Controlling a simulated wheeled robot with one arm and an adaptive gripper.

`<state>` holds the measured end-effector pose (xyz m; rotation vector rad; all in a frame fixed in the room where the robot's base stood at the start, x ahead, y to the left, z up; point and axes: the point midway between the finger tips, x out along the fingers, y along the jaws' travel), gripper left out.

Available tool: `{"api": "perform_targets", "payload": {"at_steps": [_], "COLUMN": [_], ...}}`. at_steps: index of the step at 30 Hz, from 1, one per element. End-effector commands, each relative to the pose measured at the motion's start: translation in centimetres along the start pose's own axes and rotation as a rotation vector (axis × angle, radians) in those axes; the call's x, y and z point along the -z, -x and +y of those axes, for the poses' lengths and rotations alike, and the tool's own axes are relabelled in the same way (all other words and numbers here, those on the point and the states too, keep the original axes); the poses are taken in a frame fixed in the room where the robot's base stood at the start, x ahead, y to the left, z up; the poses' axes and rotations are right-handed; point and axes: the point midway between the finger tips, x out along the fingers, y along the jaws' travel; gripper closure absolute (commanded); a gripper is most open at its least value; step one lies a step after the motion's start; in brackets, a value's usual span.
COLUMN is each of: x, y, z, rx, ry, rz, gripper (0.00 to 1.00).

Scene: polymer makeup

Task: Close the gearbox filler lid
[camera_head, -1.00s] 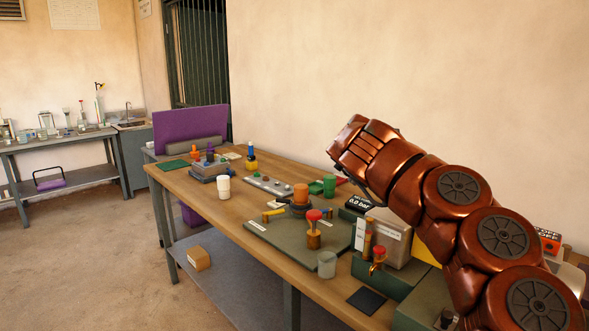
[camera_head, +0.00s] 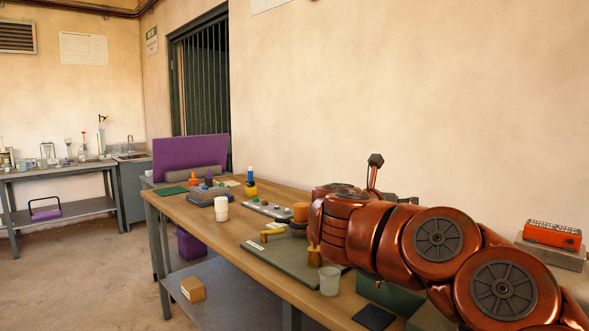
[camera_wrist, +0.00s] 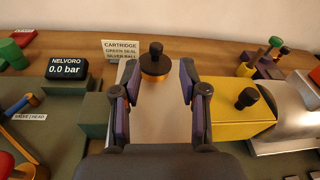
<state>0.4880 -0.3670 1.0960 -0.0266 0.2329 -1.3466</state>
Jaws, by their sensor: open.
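To the right a yellow housing (camera_wrist: 228,118) carries another black knob (camera_wrist: 247,98), beside a silver cylinder (camera_wrist: 290,112). I cannot tell for certain which knobbed part is the gearbox filler lid, or whether it stands open. In the head view my arm hides the boxes and most of the gripper.
An orange-red device (camera_head: 552,234) is far right.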

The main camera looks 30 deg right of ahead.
Motion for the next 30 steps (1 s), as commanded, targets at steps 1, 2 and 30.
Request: {"api": "perform_targets", "payload": {"at_steps": [1,2,30], "x": [0.5,0.5,1.4], "y": [-0.1,0.0,5.7], "z": [0.0,0.0,0.4], "rx": [0.007,0.009,0.016], "ry": [0.003,0.003,-0.012], "rz": [-0.023,-0.036,-0.15], "gripper": [0.57,0.57,0.57]}}
